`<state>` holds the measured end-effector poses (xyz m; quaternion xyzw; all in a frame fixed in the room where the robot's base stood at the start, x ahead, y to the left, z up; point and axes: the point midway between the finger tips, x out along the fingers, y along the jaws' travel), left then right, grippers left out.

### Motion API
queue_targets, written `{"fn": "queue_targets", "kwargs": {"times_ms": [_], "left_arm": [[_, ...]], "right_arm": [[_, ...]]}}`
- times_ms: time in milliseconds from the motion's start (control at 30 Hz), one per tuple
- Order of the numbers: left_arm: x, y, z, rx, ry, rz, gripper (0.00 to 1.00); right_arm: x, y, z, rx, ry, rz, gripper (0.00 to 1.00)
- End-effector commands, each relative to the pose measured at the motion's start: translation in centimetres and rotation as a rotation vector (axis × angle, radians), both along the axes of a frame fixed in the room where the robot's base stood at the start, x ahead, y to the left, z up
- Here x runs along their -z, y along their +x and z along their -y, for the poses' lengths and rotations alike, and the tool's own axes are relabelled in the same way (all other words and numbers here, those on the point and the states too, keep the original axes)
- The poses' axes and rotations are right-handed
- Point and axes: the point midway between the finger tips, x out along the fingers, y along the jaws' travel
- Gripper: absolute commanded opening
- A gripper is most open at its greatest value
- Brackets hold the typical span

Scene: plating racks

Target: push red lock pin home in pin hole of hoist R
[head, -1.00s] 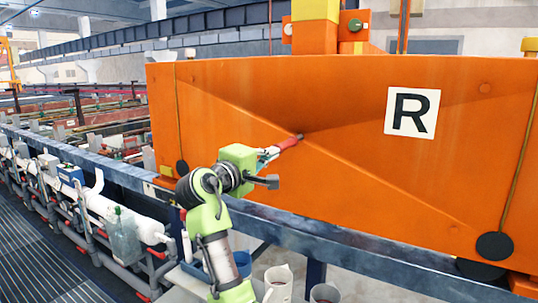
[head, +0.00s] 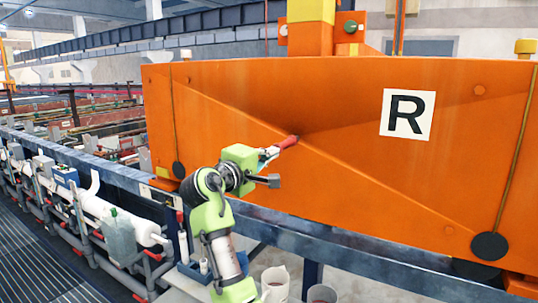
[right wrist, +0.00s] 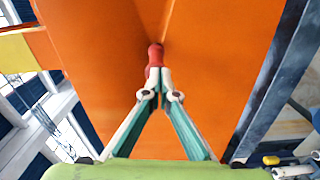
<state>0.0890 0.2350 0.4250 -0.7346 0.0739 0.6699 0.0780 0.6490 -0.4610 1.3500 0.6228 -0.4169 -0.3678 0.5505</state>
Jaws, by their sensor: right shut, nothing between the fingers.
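The orange hoist (head: 330,95) with a white R label (head: 407,114) fills the right of the head view. The red lock pin (head: 289,142) stands at the hoist's face; its far end meets the orange surface, where the hole itself is hidden. My right gripper (head: 270,154) is at the near end of the pin. In the right wrist view, my right gripper (right wrist: 160,78) has its fingertips together, right behind the red pin (right wrist: 155,56), with nothing gripped between them. Whether tips and pin touch is hard to tell. My left gripper is not in view.
A blue-grey rail (head: 330,246) runs below the hoist. Pale cups (head: 276,284) stand beneath my right arm. White pipes (head: 95,206) and tank lines lie at the left, beside a dark grated walkway (head: 40,262).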

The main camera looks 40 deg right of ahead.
Motion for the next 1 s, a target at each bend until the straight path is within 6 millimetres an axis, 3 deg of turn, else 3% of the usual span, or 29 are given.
{"fn": "queue_targets", "kwargs": {"times_ms": [1000], "left_arm": [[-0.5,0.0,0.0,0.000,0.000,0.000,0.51]], "right_arm": [[0.0,0.8,1.9,0.001,0.001,0.000,0.00]]}}
